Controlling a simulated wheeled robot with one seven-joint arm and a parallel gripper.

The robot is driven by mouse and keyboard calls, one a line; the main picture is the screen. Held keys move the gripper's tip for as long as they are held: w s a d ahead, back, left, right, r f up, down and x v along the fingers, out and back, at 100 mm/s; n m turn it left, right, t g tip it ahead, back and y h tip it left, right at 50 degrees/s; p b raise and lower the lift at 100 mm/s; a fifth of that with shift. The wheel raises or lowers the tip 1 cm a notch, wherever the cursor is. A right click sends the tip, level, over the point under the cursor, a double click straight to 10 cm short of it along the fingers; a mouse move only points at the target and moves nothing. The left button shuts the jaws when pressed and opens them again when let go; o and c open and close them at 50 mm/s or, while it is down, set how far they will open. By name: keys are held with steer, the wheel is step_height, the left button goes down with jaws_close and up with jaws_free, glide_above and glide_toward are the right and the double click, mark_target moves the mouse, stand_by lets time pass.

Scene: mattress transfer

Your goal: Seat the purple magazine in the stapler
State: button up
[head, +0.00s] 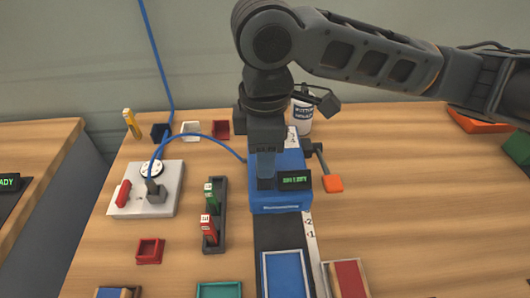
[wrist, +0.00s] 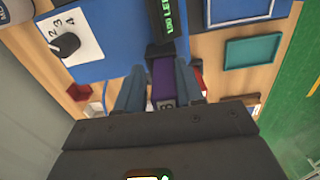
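The stapler (head: 283,201) is a blue machine with a small dark display of green text, standing in the middle of the table. In the wrist view the stapler (wrist: 97,62) shows a white dial plate. The purple magazine (wrist: 163,80) is between the fingers of my gripper (wrist: 160,85), which look closed on it. Its far end meets the dark slot area beside the display; how deep it sits is hidden. In the head view my gripper (head: 266,172) points down at the stapler's left part and hides the magazine.
A dark rack (head: 218,228) holds a green and a red magazine left of the stapler. A grey box (head: 125,200) with a blue cable stands further left. An orange-ended lever (head: 332,184) sticks out right of the stapler. Small trays line the front; table at right is mostly clear.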

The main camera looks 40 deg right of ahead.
steer(key=shift+o, duration=0.7)
steer(key=shift+s+a, duration=0.15)
steer(key=shift+r, duration=3.9)
